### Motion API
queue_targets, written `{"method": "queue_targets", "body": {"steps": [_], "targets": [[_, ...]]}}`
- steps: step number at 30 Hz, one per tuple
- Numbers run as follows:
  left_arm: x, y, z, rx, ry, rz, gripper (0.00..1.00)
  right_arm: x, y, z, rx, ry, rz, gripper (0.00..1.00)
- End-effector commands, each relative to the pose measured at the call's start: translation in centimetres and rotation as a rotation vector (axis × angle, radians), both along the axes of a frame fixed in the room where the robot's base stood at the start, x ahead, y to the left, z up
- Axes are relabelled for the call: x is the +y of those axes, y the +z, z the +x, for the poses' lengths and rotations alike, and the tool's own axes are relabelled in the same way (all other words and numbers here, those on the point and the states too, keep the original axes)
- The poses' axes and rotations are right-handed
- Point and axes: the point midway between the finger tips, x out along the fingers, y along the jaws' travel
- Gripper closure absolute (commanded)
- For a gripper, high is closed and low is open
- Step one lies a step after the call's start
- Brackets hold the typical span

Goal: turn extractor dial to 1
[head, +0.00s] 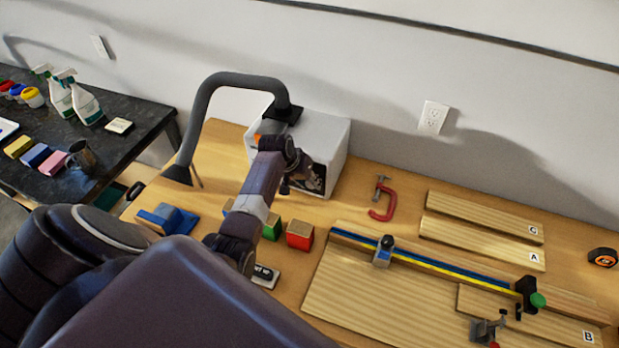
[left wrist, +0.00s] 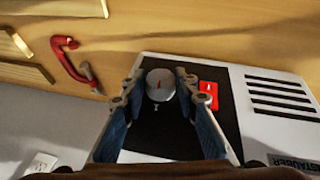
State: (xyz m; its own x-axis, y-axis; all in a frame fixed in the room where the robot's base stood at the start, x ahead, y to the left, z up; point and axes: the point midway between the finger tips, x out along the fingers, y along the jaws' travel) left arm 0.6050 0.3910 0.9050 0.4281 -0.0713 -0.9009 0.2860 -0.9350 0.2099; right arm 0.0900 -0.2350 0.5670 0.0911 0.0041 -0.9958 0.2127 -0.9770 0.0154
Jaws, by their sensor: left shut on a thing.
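The extractor (head: 332,138) is a pale grey box with a dark front panel at the back of the wooden bench. Its round silver dial (left wrist: 160,80) has a small red mark and sits on the black panel (left wrist: 150,130) in the left wrist view. A small white symbol shows below it, too small to read. My left gripper (left wrist: 160,88) is at the panel, its two fingers on either side of the dial and shut on it. In the head view my left gripper (head: 303,180) hides the dial. My right gripper is not in view.
A red switch (left wrist: 208,94) sits close beside one finger. A black hose (head: 205,110) arches from the extractor's top. A red clamp (head: 384,205) lies right of the extractor. Colored blocks (head: 299,235) and wooden boards (head: 480,213) occupy the bench.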

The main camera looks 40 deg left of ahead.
Motion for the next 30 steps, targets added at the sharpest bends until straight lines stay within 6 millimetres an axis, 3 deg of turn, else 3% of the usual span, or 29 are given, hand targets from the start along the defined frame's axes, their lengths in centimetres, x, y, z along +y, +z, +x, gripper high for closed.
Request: {"method": "queue_targets", "body": {"steps": [7,8,12,23,30], "targets": [[0.0,0.0,0.0,0.001,0.002,-0.001,0.97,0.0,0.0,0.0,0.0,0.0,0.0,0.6],[0.0,0.0,0.0,0.001,0.002,0.0,0.71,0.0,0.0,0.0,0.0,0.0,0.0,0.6],[0.0,0.0,0.0,0.001,0.002,0.0,0.56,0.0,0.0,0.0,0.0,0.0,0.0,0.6],[0.0,0.2,-0.1,0.001,0.001,0.0,0.55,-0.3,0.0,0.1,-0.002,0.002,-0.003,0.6],[0.3,2.4,-1.2,-0.001,0.001,0.004,0.55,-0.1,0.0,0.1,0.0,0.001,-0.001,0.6]]}}
